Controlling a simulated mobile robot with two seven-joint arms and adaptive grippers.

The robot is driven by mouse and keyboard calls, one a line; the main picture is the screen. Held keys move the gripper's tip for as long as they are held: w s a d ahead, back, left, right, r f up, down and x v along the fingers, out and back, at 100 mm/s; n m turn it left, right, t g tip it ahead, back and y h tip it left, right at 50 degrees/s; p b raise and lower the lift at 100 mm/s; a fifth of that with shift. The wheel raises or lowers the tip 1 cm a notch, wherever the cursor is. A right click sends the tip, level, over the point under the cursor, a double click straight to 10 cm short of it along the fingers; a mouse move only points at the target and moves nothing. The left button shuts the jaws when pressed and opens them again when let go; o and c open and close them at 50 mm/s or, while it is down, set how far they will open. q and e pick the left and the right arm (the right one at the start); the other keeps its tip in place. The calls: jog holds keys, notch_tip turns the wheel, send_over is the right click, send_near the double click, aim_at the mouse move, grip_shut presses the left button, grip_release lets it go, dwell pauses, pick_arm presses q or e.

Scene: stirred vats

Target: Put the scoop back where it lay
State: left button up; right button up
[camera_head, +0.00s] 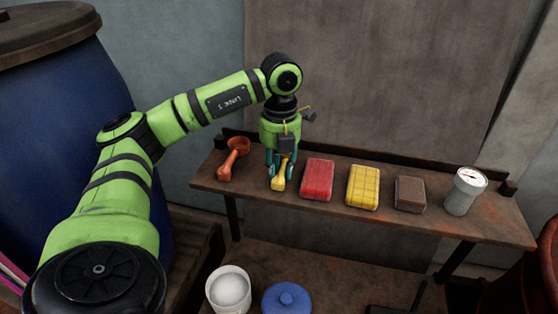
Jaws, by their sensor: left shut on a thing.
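My left gripper (280,168) points down over the left part of the wooden shelf (335,212). It is shut on a yellow scoop (279,182), whose lower end shows below the fingers at the shelf's surface. The fingers hide part of this scoop, and I cannot tell whether it rests on the shelf or hangs just above it. An orange-red scoop (234,156) lies on the shelf to the left of the gripper, apart from it. My right gripper is not in view.
Below are a white tub (229,292) and a blue lid (287,300). A blue vat (60,110) stands at left.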

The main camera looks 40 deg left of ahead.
pick_arm(q)
jog(key=o, duration=1)
jog(key=shift+w+r, duration=0.1)
jog(key=shift+r, duration=5.9)
jog(key=shift+d+f, duration=0.1)
